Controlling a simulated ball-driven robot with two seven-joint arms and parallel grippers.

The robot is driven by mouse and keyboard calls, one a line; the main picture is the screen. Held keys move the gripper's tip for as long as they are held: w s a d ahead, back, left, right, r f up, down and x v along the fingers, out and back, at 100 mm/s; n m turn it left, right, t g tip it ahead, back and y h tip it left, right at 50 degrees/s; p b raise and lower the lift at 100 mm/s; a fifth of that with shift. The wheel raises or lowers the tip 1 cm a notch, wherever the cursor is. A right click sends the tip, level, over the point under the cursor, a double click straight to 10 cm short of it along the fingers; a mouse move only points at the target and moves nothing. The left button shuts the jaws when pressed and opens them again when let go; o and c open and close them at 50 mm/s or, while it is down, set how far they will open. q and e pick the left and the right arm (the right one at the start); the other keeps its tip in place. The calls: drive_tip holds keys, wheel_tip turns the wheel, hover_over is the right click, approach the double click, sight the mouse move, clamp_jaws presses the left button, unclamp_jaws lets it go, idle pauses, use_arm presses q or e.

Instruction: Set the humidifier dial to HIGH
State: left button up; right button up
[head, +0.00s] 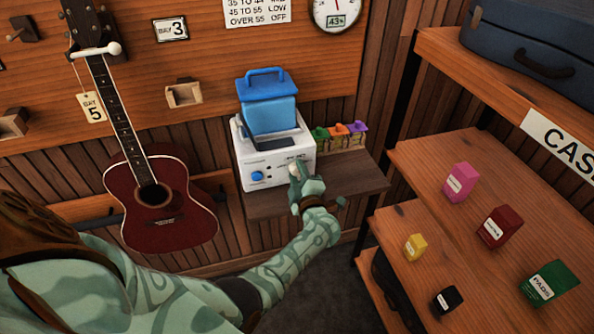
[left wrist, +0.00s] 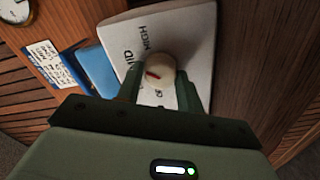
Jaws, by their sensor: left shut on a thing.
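The humidifier (head: 240,150) is a white box with a blue water tank (head: 268,112) on top, standing on a small dark shelf. Its cream dial (left wrist: 160,72) has a red mark and shows in the left wrist view. Printed words surround the dial; HIGH is readable and another looks like MID. The red mark points to the left in that view, roughly toward the MID-like word; its exact setting is hard to tell. My left gripper (head: 296,174) is shut on the dial, with a finger on each side. My right gripper is out of view.
A blue knob (head: 257,176) is on the humidifier's front left. Small green, orange and purple packets (head: 340,131) stand right beside it. A red guitar (head: 160,205) hangs at left. A wall gauge (head: 336,12) reads 43%. Wooden shelves (head: 420,165) with small boxes stand at right.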

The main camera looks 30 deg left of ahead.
use_arm(q)
drive_tip(key=m+p, duration=0.1)
drive_tip(key=m, duration=0.2)
drive_tip(key=shift+m, duration=0.3)
drive_tip(key=shift+d+m+p, duration=0.1)
drive_tip(key=shift+m+p, duration=0.35)
drive_tip(key=shift+m, duration=1.25)
drive_tip(key=o, duration=1)
drive_tip(key=shift+w, duration=0.1)
